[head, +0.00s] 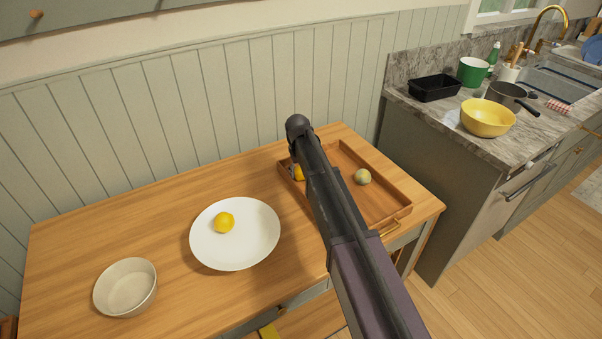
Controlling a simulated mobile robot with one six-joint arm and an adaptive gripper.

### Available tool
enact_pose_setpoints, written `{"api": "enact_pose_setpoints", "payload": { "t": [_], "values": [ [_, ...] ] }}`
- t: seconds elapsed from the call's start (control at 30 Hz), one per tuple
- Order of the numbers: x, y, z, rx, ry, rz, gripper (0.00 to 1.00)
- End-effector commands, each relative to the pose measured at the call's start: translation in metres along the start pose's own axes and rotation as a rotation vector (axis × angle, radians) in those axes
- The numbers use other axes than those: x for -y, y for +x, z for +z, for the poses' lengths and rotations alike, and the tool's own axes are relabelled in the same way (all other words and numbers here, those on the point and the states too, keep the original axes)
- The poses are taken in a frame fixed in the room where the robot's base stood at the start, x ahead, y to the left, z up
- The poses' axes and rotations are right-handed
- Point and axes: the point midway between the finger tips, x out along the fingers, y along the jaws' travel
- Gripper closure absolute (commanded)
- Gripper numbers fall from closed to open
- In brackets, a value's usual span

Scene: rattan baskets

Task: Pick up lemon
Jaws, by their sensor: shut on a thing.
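A yellow lemon-like fruit (224,222) lies on a white plate (268,245) on the wooden table, apart from my gripper. Another yellow-orange fruit (299,174) shows at the left side of the wooden tray (398,213), partly hidden by my arm. My gripper (293,171) is at this fruit, mostly hidden behind my arm, and is shut on it. I cannot tell whether the fruit touches the tray floor, or whether it is a lemon or an orange.
A pale greenish round fruit (362,177) lies in the tray, right of my arm. An empty off-white bowl (126,288) stands at the table's front left. The table's back left is clear. A counter at right holds a yellow bowl (488,118) and a black container (435,88).

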Motion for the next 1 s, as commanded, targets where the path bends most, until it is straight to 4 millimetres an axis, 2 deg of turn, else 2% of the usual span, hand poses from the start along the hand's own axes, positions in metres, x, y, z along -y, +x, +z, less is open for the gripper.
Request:
{"api": "enact_pose_setpoints", "payload": {
  "t": [0.37,0.73,0.8,1.0],
  "values": [
    [0.0,-0.01,0.0,0.0,0.0,0.0,0.8],
    [-0.002,-0.042,0.0,0.0,0.0,0.0,0.8],
    [0.004,-0.038,0.023,0.0,-0.001,0.0,0.8],
    [0.019,-0.043,0.068,0.0,-0.002,0.0,0.8]
  ]
}}
